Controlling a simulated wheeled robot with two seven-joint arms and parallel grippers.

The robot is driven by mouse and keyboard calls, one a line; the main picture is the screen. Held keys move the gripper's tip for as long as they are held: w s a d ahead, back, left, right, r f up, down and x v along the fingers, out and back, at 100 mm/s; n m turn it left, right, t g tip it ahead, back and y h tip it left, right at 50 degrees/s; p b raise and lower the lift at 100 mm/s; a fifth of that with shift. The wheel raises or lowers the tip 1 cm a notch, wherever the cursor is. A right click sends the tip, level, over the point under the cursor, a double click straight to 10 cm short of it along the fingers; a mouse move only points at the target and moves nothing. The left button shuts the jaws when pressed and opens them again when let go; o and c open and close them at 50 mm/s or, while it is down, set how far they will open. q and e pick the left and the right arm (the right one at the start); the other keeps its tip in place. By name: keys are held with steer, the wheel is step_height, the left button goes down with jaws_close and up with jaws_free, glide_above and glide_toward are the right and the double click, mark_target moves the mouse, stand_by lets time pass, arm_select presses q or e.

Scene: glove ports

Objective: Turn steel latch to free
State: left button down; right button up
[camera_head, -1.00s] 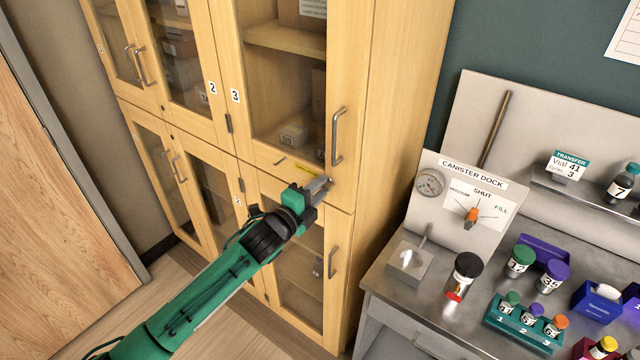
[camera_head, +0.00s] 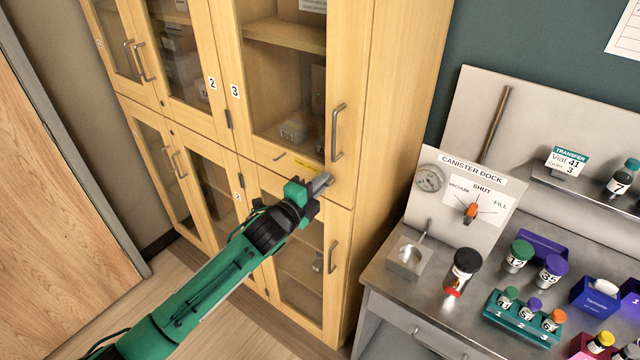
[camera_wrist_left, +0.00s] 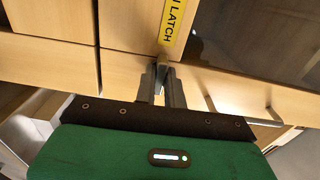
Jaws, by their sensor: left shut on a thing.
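The steel latch (camera_wrist_left: 163,68) sits on the cabinet front just below the yellow label strip, which reads "LATCH" (camera_wrist_left: 173,25) in the left wrist view. My left gripper (camera_head: 323,182) reaches up to it from the lower left in the head view. In the left wrist view its two fingers (camera_wrist_left: 162,88) stand on either side of the latch, shut on it. The fingers hide most of the latch in the head view, so its exact angle cannot be told. My right gripper is not in view.
The tall wooden cabinet has glass doors and a door handle (camera_head: 337,132) just above the gripper. A second handle (camera_head: 332,257) is below. To the right stands a steel bench with the canister dock (camera_head: 468,200), a dark-capped canister (camera_head: 466,262) and several capped vials.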

arm_select(q)
steer(key=shift+f+n, duration=0.1)
steer(key=shift+n, duration=8.6)
steer(key=c, duration=1.5)
jaws_free()
